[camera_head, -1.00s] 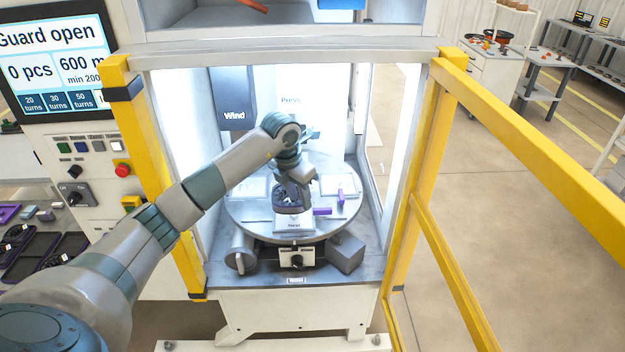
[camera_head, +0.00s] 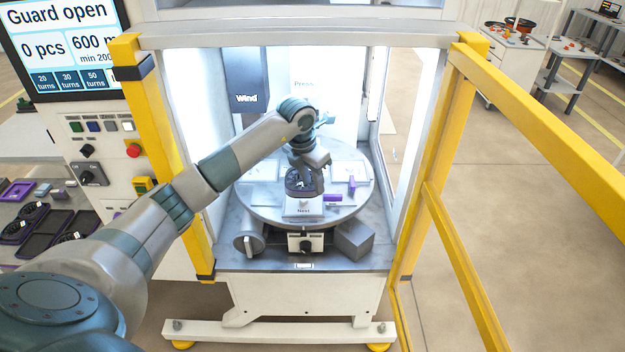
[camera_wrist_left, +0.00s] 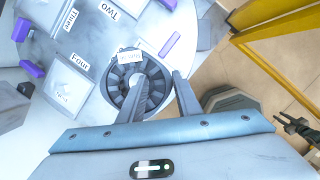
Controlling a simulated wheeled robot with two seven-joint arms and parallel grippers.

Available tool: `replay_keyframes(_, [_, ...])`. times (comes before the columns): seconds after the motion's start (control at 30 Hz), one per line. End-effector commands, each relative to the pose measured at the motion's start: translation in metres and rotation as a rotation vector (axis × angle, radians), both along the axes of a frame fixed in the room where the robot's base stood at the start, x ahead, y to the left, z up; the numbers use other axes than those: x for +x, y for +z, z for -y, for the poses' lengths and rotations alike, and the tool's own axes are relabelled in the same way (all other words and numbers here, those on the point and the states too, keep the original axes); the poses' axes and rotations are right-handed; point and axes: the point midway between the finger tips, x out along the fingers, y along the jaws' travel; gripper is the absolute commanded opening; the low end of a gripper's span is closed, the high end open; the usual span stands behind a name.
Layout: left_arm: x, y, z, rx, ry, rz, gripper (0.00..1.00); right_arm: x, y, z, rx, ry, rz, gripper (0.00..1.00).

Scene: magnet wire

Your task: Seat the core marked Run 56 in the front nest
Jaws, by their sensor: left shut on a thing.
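My left gripper (camera_head: 304,176) is over the front of the round turntable and shut on a dark ring-shaped core (camera_head: 291,188). In the left wrist view the core (camera_wrist_left: 156,84) shows a slotted, toothed inside and a white tag (camera_wrist_left: 130,57), whose print is too blurred to read. One finger of the gripper (camera_wrist_left: 157,98) reaches over the core's opening, the other is at its outer side. The front nest (camera_head: 303,210), a pale block marked Nest, is directly below the core. The core hides its top, so I cannot tell whether they touch.
The turntable (camera_head: 250,208) carries other pale nests with purple blocks (camera_head: 351,185). A grey box (camera_head: 355,240) and a grey cylinder (camera_head: 248,238) stand in front of it. Yellow guard posts (camera_head: 150,130) flank the opening. Dark trays (camera_head: 40,235) with cores lie at left.

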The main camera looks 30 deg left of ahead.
Motion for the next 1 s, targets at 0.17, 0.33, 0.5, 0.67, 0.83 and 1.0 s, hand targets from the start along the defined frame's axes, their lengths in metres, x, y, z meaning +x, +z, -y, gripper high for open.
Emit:
replay_keyframes(0.17, [0.000, -0.012, 0.000, 0.001, 0.000, 0.002, 0.00, -0.001, -0.006, -0.001, 0.001, 0.000, -0.001, 0.31])
replay_keyframes(0.33, [0.001, -0.025, 0.000, 0.001, 0.000, 0.002, 0.00, -0.001, -0.012, -0.001, 0.001, 0.000, 0.000, 0.31])
replay_keyframes(0.5, [0.000, -0.036, 0.000, 0.001, 0.000, 0.002, 0.00, 0.000, -0.017, -0.001, 0.001, -0.001, 0.000, 0.31])
replay_keyframes(0.67, [0.001, -0.043, 0.000, 0.001, 0.000, 0.003, 0.00, 0.000, -0.020, -0.001, 0.001, -0.001, 0.000, 0.31])
replay_keyframes(0.83, [0.000, -0.047, 0.000, 0.001, -0.001, 0.003, 0.00, 0.000, -0.021, -0.001, 0.001, -0.001, 0.000, 0.31])
replay_keyframes(1.0, [0.001, -0.048, 0.000, 0.001, -0.001, 0.003, 0.00, 0.000, -0.021, -0.001, 0.001, -0.001, 0.000, 0.31])
